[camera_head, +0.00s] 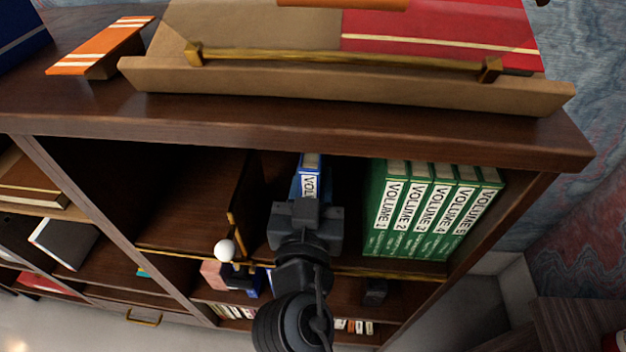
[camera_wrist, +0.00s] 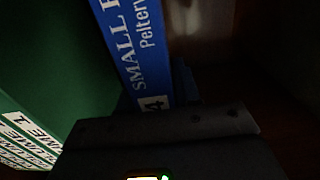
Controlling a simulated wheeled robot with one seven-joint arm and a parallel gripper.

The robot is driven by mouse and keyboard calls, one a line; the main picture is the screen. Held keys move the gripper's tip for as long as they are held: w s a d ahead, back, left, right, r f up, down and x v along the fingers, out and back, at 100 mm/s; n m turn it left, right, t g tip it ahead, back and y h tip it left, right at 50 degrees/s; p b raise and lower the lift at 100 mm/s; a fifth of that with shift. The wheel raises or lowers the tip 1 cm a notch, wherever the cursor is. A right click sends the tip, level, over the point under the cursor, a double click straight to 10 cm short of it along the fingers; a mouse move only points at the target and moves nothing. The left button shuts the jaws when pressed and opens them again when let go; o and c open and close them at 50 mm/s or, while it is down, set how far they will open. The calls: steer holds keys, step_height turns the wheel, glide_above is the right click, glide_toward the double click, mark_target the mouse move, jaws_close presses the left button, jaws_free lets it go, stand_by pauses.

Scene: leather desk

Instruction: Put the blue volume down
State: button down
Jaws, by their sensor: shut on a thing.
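The blue volume (camera_head: 311,161) is inside the upper shelf compartment in the head view, its spine label partly hidden behind my gripper. My gripper (camera_head: 307,196) reaches into that compartment and is shut on the blue volume. In the wrist view the blue spine (camera_wrist: 140,50) with white lettering and a "4" label rises from between the fingers (camera_wrist: 155,108), which are mostly dark. I cannot tell whether the volume touches the shelf board.
Several green volumes (camera_head: 425,210) stand upright at the compartment's right; they also show in the wrist view (camera_wrist: 50,60). A wooden divider (camera_head: 246,210) stands to the left. A wooden tray (camera_head: 350,82) is on the top. Between blue and green volumes is a dark gap.

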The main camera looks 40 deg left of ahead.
steer(key=shift+f, duration=0.1)
steer(key=c, duration=0.8)
jaws_free()
steer(key=b+v, duration=0.2)
steer(key=v, duration=1)
steer(key=shift+s, duration=0.1)
